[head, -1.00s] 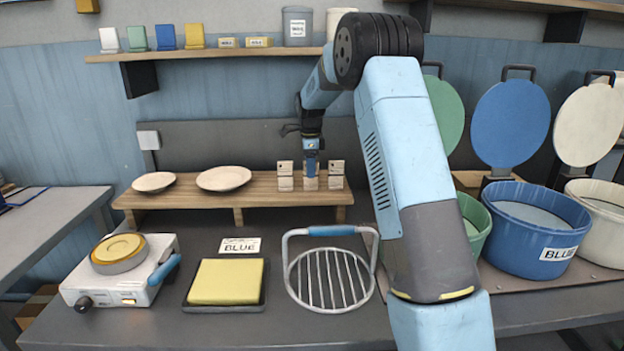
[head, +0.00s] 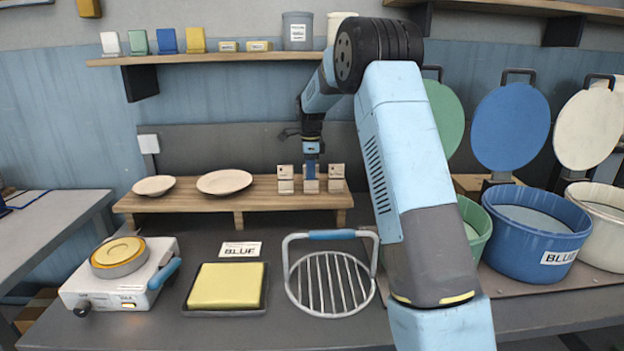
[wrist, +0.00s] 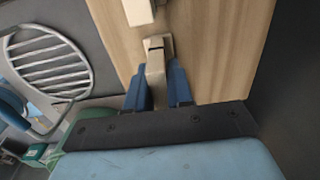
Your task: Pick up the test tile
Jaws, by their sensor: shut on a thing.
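Three small pale tiles stand in a row on the wooden riser: the left tile (head: 285,180), the middle test tile (head: 311,187) and the right tile (head: 337,179). My gripper (head: 311,172) comes down from above onto the middle tile and partly hides it. In the wrist view, the blue fingers of my gripper (wrist: 157,88) are shut on the sides of the test tile (wrist: 155,68). The tile is still at the riser; I cannot tell any gap beneath it. A neighbouring tile (wrist: 138,12) shows at the top of the wrist view.
Two plates (head: 224,181) lie on the riser (head: 255,192) to the left. In front are a hot plate device (head: 120,272), a yellow pad (head: 226,286) and a wire rack (head: 330,284) with a raised handle. Lidded buckets (head: 535,240) stand at the right.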

